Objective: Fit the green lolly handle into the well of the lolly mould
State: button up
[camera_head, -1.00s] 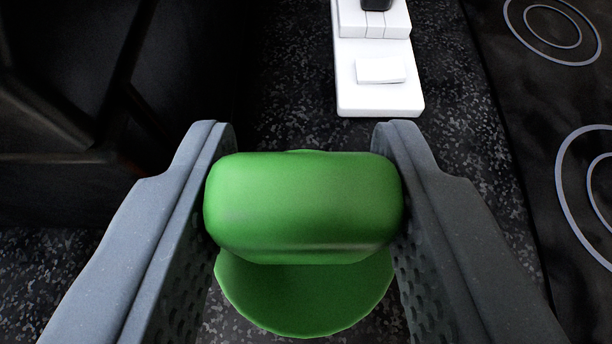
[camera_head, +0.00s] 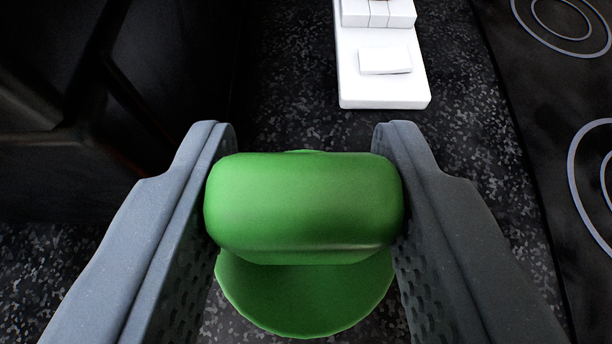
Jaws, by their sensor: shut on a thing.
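The green lolly handle (camera_head: 303,203) is between the two grey fingers of my gripper (camera_head: 303,195), with a finger pressed on each side of its thick grip. Its round green flange shows below the grip. The lolly mould cannot be made out for certain. A white block-like object (camera_head: 378,85) with a raised part at its far end lies ahead, slightly right of the handle. Its far end is cut off by the top edge of the picture. Whatever is under the handle is hidden by it.
A dark speckled countertop (camera_head: 470,130) lies below. A black hob (camera_head: 555,95) with pale rings is at the right. Dark panelled forms (camera_head: 60,120) fill the left. Bare counter shows between the handle and the white object.

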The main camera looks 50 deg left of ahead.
aim_at(305, 298)
jog(key=shift+f+b, duration=1.3)
jog(key=shift+f, duration=1.35)
jog(key=o, duration=1)
jog(key=shift+o, duration=0.2)
jog(key=v, duration=1.3)
jog(key=shift+s+d+b, duration=0.2)
jog(key=shift+s+b, duration=0.1)
